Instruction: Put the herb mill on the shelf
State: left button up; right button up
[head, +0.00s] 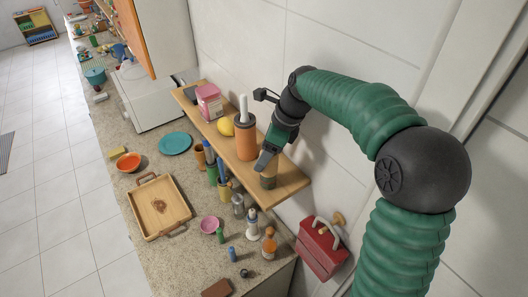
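My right gripper (265,165) comes in from the right and points down over the near end of the wooden wall shelf (288,183). A small brown cylinder (268,181), which may be the herb mill, stands upright on or just above the shelf, directly under the fingertips. The fingers cover its top, so I cannot tell whether they grip it. Other mill-like bottles stand on the counter below: a white-topped one (252,222) and an orange one (269,246). My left gripper is not in view.
The shelf also holds an orange canister (246,142), a yellow lemon-like item (226,127) and a pink box (209,102). On the counter are a wooden tray (151,225), a teal plate (175,143) and an orange bowl (128,162). A red box (320,248) is at lower right.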

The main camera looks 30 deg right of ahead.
jog(key=shift+s+a+r, duration=0.25)
jog(key=shift+s+a, duration=0.05)
jog(key=shift+a+r, duration=0.15)
jog(key=shift+r, duration=0.2)
jog(key=b+v, duration=0.2)
jog(key=v, duration=0.4)
jog(key=shift+r, duration=0.35)
jog(key=shift+s+d+r, duration=0.15)
jog(key=shift+d, duration=0.1)
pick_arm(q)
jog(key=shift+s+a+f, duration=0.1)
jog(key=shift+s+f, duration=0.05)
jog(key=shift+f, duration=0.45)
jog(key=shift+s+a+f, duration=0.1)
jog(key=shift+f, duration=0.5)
pick_arm(e)
jog(key=shift+d, duration=0.2)
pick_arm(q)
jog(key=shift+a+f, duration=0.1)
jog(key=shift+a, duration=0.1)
pick_arm(e)
jog(key=shift+a, duration=0.25)
